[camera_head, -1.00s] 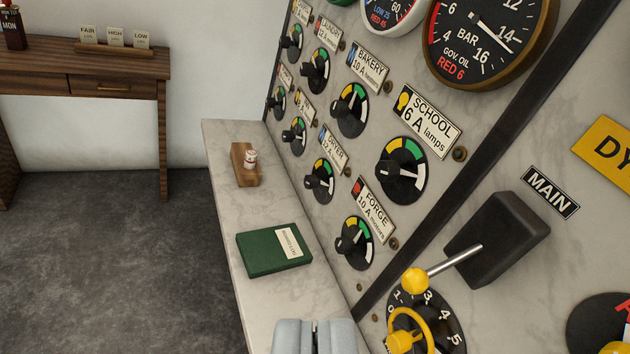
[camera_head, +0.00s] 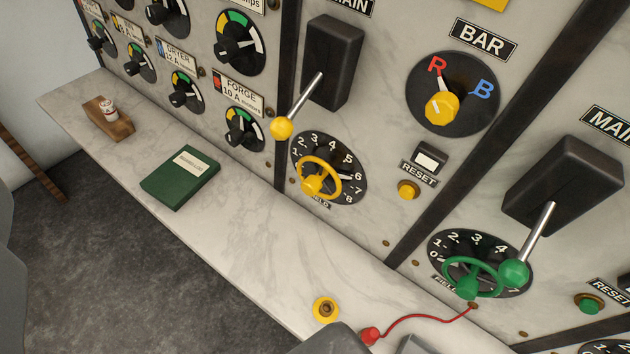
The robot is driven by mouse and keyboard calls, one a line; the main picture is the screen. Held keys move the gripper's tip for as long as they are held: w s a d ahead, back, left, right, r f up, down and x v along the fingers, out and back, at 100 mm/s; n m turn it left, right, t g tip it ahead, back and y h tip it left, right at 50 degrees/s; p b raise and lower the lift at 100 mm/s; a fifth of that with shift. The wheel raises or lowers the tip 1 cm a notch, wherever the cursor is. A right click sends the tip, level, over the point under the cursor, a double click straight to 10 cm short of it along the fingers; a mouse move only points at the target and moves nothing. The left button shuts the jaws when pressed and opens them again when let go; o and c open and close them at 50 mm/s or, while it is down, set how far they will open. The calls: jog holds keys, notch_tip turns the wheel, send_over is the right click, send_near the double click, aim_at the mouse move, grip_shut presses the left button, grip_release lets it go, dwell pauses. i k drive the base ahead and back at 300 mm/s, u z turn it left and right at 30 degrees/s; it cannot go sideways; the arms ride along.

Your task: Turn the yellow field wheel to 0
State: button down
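The yellow field wheel (camera_head: 312,184) is a small handwheel on a black dial (camera_head: 332,146) with white numbers up to 8, on the marble panel left of centre. A white mark shows on the dial near 6, partly behind the wheel; the 0 is hard to make out. Grey parts that look like my gripper (camera_head: 345,342) are cut off at the bottom edge, below the wheel and well apart from it. Its fingertips do not show clearly, so I cannot tell if it is open.
A yellow-knobbed main lever (camera_head: 282,127) hangs just above the wheel. A green wheel (camera_head: 467,288) and green-knobbed lever (camera_head: 514,273) are at lower right. On the marble ledge (camera_head: 240,240) are a green book (camera_head: 180,178), a yellow socket (camera_head: 326,309) and a red plug (camera_head: 370,335) with cable.

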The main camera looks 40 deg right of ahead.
aim_at(311, 186)
jog(key=z, duration=1.55)
jog(key=k, duration=0.95)
jog(key=u, duration=1)
jog(key=i, duration=1)
jog(key=z, duration=0.05)
